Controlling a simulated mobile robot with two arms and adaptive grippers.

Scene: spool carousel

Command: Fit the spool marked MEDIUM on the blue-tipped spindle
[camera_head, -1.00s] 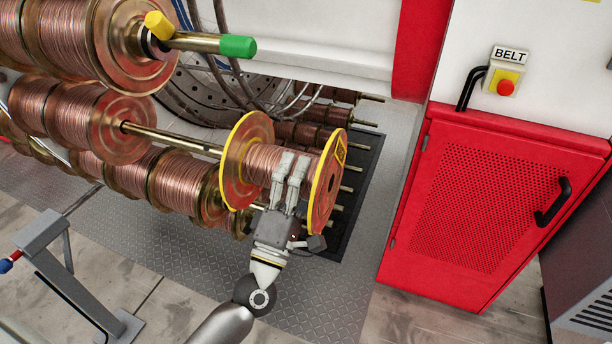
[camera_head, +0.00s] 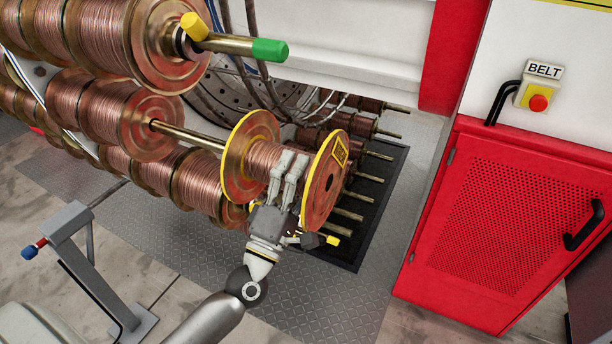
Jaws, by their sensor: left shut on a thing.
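My left gripper (camera_head: 290,172) is shut on a copper-wound spool (camera_head: 264,158) with yellow-rimmed flanges, its fingers across the winding. The right flange carries a yellow label (camera_head: 341,151), too small to read. A brass spindle (camera_head: 188,136) runs from the rack to the spool's left flange, in line with its centre. Its far end is hidden by the spool, so no blue tip shows on it. The bore in the right flange looks dark, with no tip sticking out. My right gripper is not in view.
Copper spools (camera_head: 85,105) fill the rack at left. A green-tipped spindle (camera_head: 270,50) is above, and a yellow tip (camera_head: 332,240) shows below the held spool. Several spindles stand over a black mat (camera_head: 372,220) behind. A red cabinet (camera_head: 500,220) is at right.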

